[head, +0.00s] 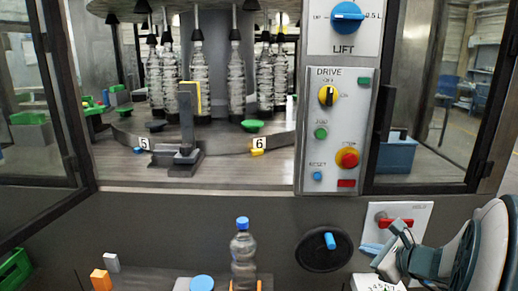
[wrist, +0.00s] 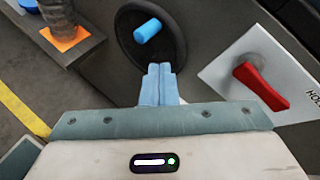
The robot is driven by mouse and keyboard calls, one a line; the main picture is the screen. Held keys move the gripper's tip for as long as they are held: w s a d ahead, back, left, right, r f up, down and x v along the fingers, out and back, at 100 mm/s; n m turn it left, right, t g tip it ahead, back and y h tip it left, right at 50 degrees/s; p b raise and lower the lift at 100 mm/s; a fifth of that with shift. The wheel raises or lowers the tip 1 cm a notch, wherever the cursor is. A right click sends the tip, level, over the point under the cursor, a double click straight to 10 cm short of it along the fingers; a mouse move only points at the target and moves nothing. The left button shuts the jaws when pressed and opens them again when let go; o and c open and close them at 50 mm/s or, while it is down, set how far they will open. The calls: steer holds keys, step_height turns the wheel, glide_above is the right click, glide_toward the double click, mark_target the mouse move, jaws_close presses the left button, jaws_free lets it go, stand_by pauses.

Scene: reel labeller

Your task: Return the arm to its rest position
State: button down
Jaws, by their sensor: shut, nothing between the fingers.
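My gripper (wrist: 160,75) shows in the wrist view with its two pale blue fingers pressed together and nothing between them. In the head view, my gripper (head: 369,249) is at the lower right, in front of the machine's lower panel, with my arm coming in from the right edge. The fingertips appear just below the black handwheel (wrist: 176,50) in the wrist view; I cannot tell whether they touch it. In the head view, the handwheel (head: 308,254) with its blue knob (head: 329,240) lies left of my gripper.
A red lever (wrist: 262,88) on a white plate is right of the fingers; it also shows in the head view (head: 396,222). A blue-capped bottle (head: 243,262) stands at bottom centre. An open glass door (head: 35,130) is at left. A drive panel (head: 335,130) is above.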

steer(key=s+a+r+n+g+y+p, duration=0.1)
steer(key=s+a+r+n+g+p, duration=0.2)
steer(key=a+n, duration=0.35)
steer(key=s+a+r+n+g+y+p, duration=0.1)
steer(key=s+a+r+n+g+p, duration=0.15)
steer(key=s+a+n, duration=0.35)
steer(key=s+a+r+n+g+h+p, duration=0.1)
steer(key=s+r+n+g+h+p, duration=0.2)
steer(key=s+n, duration=0.5)
steer(key=r+n+h+p, duration=0.1)
steer(key=n+h+p, duration=0.1)
steer(key=n, duration=0.3)
steer(key=shift+s+r+n+h, duration=0.3)
steer(key=shift+s+n+h, duration=0.1)
steer(key=shift+h, duration=0.3)
